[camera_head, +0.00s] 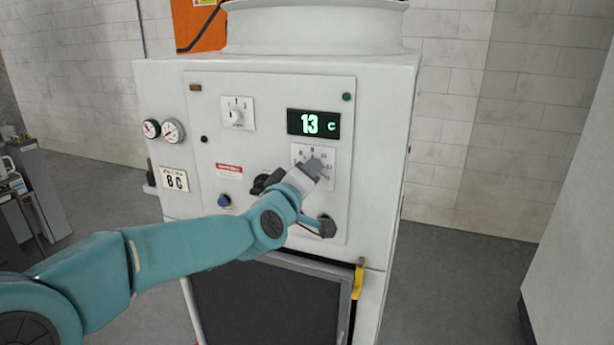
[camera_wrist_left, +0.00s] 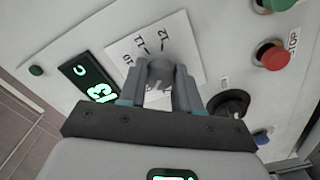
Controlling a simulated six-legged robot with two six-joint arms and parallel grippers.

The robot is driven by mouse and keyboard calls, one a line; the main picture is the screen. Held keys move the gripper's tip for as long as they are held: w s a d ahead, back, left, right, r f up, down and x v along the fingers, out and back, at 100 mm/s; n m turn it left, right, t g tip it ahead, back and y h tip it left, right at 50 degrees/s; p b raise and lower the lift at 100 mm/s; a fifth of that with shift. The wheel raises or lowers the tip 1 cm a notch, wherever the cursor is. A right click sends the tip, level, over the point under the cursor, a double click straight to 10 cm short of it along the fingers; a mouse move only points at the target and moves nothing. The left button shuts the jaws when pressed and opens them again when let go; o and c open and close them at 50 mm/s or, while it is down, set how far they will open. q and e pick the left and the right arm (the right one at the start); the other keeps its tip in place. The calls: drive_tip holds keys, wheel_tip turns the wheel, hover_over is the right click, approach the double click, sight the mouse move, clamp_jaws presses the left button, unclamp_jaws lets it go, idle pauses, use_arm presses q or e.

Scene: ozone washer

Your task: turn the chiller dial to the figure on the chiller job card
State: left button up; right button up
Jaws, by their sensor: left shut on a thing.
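The chiller dial's white scale plate (camera_head: 300,152) is on the white panel, below a dark display (camera_head: 313,123) that reads 13 C. My left gripper (camera_head: 316,170) is in front of the plate and covers most of the dial. In the left wrist view, my left gripper (camera_wrist_left: 160,90) is shut on the grey dial knob (camera_wrist_left: 160,68), one finger on each side. The figures 10, 11 and 12 show on the plate there; the knob's pointer is not clear. The job card (camera_head: 174,180) at the panel's lower left reads 8 C. My right gripper is not in view.
A smaller dial (camera_head: 237,113) marked 1, 2, 3 is at the upper left, with two gauges (camera_head: 173,131) beyond it. A blue button (camera_head: 223,201) and a black knob (camera_head: 266,180) are close to my arm. The wrist view shows a red stop button (camera_wrist_left: 270,56).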

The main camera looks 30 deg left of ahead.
use_arm(q)
drive_tip(key=o, duration=1.1)
drive_tip(key=shift+c, duration=0.2)
drive_tip(key=shift+s, duration=0.1)
drive_tip(key=p+v, duration=0.1)
drive_tip(key=v, duration=1.5)
drive_tip(key=shift+d+r, duration=0.1)
drive_tip(key=shift+d, duration=0.05)
